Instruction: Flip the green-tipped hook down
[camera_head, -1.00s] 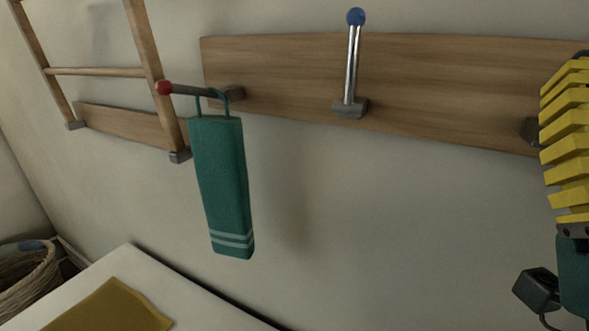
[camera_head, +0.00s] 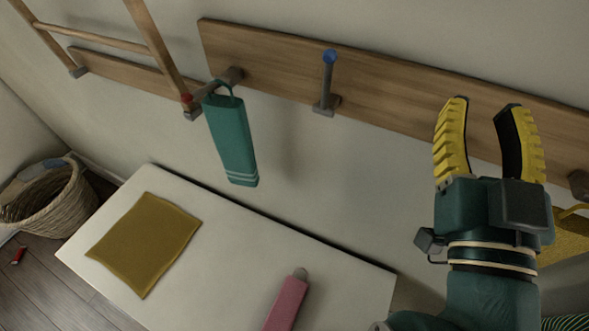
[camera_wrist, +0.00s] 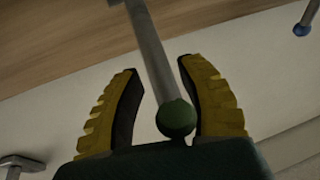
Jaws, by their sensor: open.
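The green-tipped hook shows in the wrist view as a grey metal rod with a dark green ball (camera_wrist: 176,117) at its end. The rod runs from the top edge down between my fingers, and the ball is close to my palm. My gripper (camera_head: 485,103) is open, its yellow-ridged fingers spread in front of the wooden board (camera_head: 270,75). In the wrist view my gripper (camera_wrist: 157,65) has one finger on each side of the rod, with gaps visible. I cannot make out the green-tipped hook in the head view.
A blue-tipped hook (camera_head: 328,80) stands up on the board to the left. A teal towel (camera_head: 232,140) hangs from the red-tipped hook (camera_head: 187,98). Below is a white bench top (camera_head: 225,255) with a mustard cloth (camera_head: 145,243) and a pink item (camera_head: 287,300). A yellow item (camera_head: 570,235) is right of my wrist.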

